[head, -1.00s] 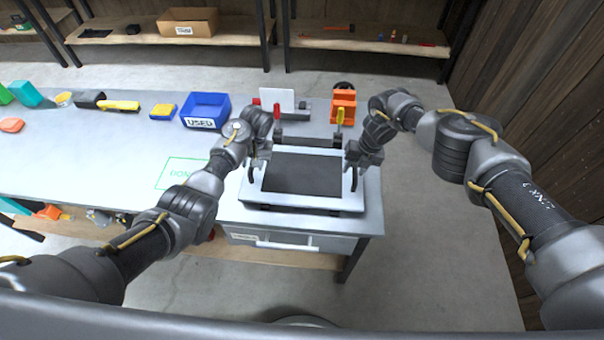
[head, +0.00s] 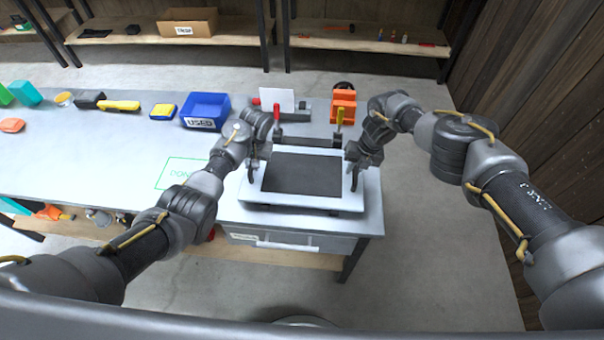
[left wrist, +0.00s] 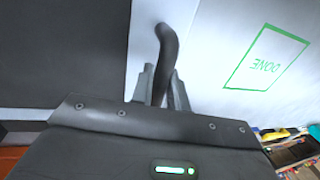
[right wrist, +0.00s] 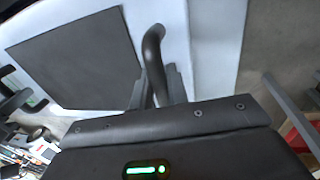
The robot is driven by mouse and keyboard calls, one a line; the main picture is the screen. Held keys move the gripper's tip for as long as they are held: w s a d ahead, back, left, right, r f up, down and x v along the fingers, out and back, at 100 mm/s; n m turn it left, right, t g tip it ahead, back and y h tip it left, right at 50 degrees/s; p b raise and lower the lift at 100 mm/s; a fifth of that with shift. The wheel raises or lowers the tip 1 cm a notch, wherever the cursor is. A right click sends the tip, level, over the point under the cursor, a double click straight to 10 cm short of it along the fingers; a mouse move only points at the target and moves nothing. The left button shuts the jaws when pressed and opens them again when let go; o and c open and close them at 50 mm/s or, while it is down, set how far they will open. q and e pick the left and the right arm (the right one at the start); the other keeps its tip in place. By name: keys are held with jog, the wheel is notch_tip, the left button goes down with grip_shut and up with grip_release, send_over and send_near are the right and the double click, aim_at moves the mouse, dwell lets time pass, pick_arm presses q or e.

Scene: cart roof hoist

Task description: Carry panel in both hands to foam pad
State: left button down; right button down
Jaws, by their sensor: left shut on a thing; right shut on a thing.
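The panel (head: 255,201) is a pale flat plate with a dark rectangle in its middle and a black handle at each side. It lies level at the right end of the bench. My left gripper (head: 255,163) is shut on the left handle, which stands between its fingers in the left wrist view (left wrist: 168,48). My right gripper (head: 355,163) is shut on the right handle, also seen in the right wrist view (right wrist: 152,45). I cannot tell if the panel's underside touches anything. I cannot make out a separate foam pad.
Behind the panel stand an orange clamp-like block (head: 343,106), a white card (head: 277,99) and red and yellow upright handles. A blue bin (head: 206,111) and small tools lie farther left. The green DONE outline (head: 182,173) on the bench left of the panel is bare.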

pick_arm(q)
jog(key=shift+r, duration=0.1)
pick_arm(e)
jog(key=shift+r, duration=0.1)
